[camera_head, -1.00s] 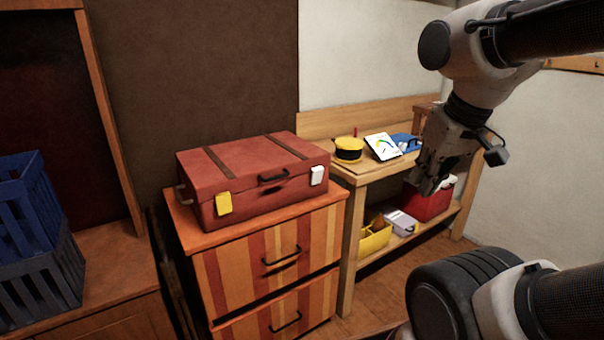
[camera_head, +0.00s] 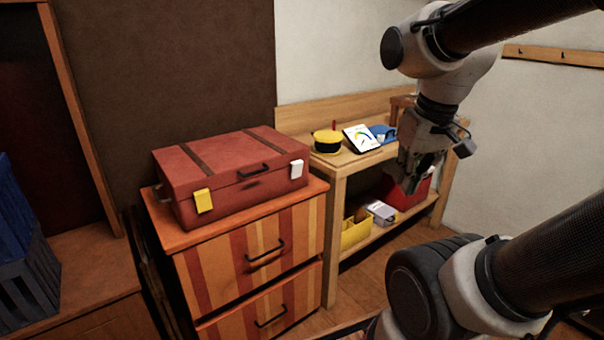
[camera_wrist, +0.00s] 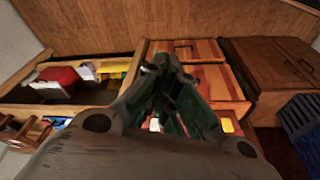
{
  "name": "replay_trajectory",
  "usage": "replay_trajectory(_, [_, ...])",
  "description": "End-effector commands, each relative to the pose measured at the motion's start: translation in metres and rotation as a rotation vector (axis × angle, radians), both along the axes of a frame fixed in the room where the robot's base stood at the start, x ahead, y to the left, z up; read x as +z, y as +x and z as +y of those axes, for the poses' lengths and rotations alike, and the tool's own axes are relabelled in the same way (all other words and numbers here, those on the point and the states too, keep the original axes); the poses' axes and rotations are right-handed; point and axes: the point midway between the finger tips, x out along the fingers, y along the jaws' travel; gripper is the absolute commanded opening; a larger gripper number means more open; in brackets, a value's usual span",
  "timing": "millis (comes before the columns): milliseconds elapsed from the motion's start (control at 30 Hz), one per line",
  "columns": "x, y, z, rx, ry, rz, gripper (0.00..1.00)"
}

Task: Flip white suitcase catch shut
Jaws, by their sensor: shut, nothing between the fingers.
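A red suitcase (camera_head: 225,178) with dark straps and a black handle lies on top of a striped drawer cabinet. Its white catch (camera_head: 297,169) is on the front face at the right, and its yellow catch (camera_head: 203,201) is on the front at the left. I cannot tell clearly whether the white catch is open or shut. My gripper (camera_head: 408,186) is shut and empty, pointing down, well to the right of the suitcase and apart from it. In the wrist view my gripper (camera_wrist: 172,85) hides much of the suitcase.
The striped cabinet (camera_head: 250,255) has black drawer handles. A wooden workbench (camera_head: 340,172) to its right holds a yellow-black round item (camera_head: 327,141) and a tablet (camera_head: 361,138). A yellow bin (camera_head: 355,231) and a red box (camera_head: 405,190) sit on its lower shelf. Blue crates (camera_head: 25,240) stand at left.

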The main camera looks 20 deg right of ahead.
Motion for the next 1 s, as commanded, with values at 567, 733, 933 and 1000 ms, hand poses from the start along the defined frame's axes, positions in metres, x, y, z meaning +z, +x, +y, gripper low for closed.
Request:
replay_trajectory(567, [-0.126,0.096,0.065,-0.953,0.812,0.328,0.0])
replay_trajectory(733, [-0.15,0.169,0.067,-1.424,1.112,0.319,0.0])
replay_trajectory(933, [-0.162,0.251,0.043,-1.902,1.41,0.248,0.0])
replay_trajectory(1000, [-0.157,0.272,0.033,-2.016,1.497,0.212,0.0])
